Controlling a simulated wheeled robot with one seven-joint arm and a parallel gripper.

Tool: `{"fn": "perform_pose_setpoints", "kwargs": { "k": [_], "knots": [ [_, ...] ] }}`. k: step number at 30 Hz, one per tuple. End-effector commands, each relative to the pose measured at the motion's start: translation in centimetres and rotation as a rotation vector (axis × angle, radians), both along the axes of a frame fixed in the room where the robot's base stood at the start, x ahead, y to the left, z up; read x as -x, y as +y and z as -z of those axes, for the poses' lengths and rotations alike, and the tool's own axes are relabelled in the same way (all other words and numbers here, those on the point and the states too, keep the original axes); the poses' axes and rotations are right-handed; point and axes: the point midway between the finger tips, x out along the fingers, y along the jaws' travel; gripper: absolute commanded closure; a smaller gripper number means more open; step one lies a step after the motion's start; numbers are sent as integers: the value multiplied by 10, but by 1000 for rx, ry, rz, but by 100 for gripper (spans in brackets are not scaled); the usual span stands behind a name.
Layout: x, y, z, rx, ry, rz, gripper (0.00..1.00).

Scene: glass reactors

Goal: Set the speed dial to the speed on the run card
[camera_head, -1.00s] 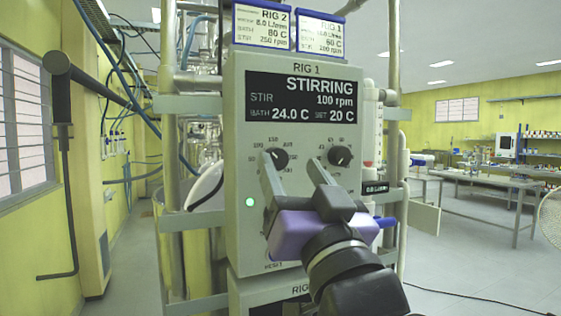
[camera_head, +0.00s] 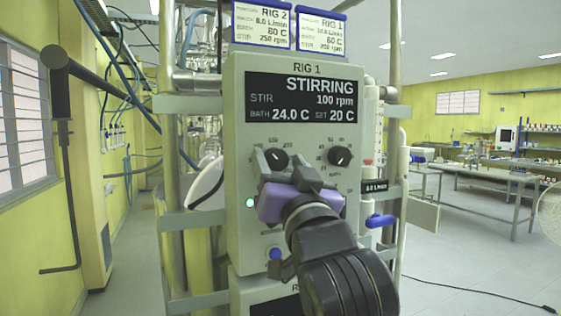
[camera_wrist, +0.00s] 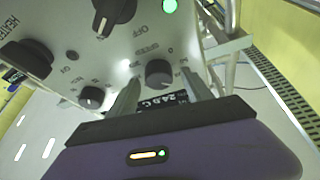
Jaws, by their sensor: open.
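The speed dial (camera_head: 277,158) is the left black knob below the screen (camera_head: 302,97) of the grey RIG 1 panel (camera_head: 238,120). The screen reads STIRRING, 100 rpm. My gripper (camera_head: 281,166) is open in front of this dial. In the wrist view the dial (camera_wrist: 159,73), marked SPEED, shows between the fingertips of my gripper (camera_wrist: 158,84). I cannot tell whether they touch it.
The RIG 2 card (camera_head: 262,25) stands left of the RIG 1 card. Another black dial (camera_head: 341,155) sits right of the speed dial. A green lamp (camera_head: 250,203) is lit. A blue button (camera_head: 275,253) and a blue valve handle (camera_head: 380,221) are lower. Metal posts flank the panel.

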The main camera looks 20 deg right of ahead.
Motion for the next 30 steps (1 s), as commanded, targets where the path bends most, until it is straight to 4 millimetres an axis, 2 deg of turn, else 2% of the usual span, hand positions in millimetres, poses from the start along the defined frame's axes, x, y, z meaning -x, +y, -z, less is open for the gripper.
{"fn": "perform_pose_setpoints", "kwargs": {
  "k": [4, 5, 13, 23, 30],
  "knots": [
    [0, 0, 0, 0, 0, 0, 41],
    [0, 0, 0, 0, 0, 0, 45],
    [0, 0, 0, 0, 0, 0, 98],
    [1, 1, 0, -39, -1, -1, 100],
    [1, 2, 0, -178, -1, -3, 100]
  ]
}}
